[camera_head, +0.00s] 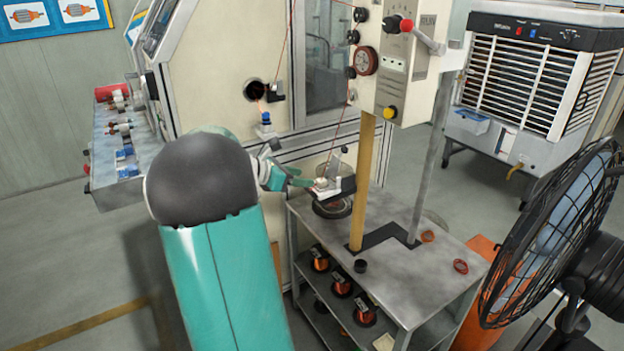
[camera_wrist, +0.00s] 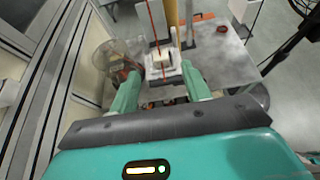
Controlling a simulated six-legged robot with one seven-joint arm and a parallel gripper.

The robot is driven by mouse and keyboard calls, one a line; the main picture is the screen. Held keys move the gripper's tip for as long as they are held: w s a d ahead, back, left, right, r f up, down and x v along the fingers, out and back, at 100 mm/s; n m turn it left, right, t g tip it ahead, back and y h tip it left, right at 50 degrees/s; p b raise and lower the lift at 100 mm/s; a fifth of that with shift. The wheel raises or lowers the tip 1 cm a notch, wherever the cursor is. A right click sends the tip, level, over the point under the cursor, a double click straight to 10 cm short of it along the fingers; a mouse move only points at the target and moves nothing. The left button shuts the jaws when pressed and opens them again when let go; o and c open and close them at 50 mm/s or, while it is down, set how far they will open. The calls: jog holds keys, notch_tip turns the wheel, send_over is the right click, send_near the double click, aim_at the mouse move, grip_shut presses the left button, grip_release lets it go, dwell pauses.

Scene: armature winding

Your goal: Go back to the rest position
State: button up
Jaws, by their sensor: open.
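My gripper (camera_head: 300,183) reaches from my teal arm toward the small white-and-dark fixture (camera_head: 327,187) above the grey metal table (camera_head: 425,290), in front of the winding machine (camera_head: 225,75). In the wrist view, the two green fingers of my gripper (camera_wrist: 163,88) are spread apart, with the white fixture (camera_wrist: 163,73) just beyond and between them. I see nothing held between the fingers. A thin red-brown wire runs down past the fixture in both views. My arm hides part of the machine's lower front.
A black fan (camera_head: 550,230) stands at the right, and an air cooler (camera_head: 535,85) at the back right. Copper wire spools (camera_head: 342,284) sit on the table's lower shelf. A side tray (camera_head: 118,145) with parts is at the left. A wooden-coloured post (camera_head: 362,180) rises close to the fixture.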

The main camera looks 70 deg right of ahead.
jog(key=v, duration=0.7)
jog(key=shift+a, duration=0.15)
jog(key=w+a+m+t+y, duration=0.2)
jog(key=w+a+t, duration=0.15)
jog(key=a, duration=0.85)
jog(key=w+a+m+t+y, duration=0.1)
jog(key=w+a+m+t, duration=0.2)
jog(key=a, duration=1)
jog(key=w+a+m+t+y, duration=0.25)
jog(key=a+t, duration=0.25)
jog(key=a, duration=0.7)
jog(key=s+a+m+t+y, duration=0.2)
jog(key=s+a+y, duration=0.2)
jog(key=a, duration=1.1)
jog(key=shift+a+f+t, duration=0.3)
jog(key=shift+f+t, duration=0.05)
jog(key=shift+f, duration=0.1)
jog(key=shift+c, duration=1.3)
jog(key=shift+d, duration=0.1)
jog(key=shift+d, duration=0.15)
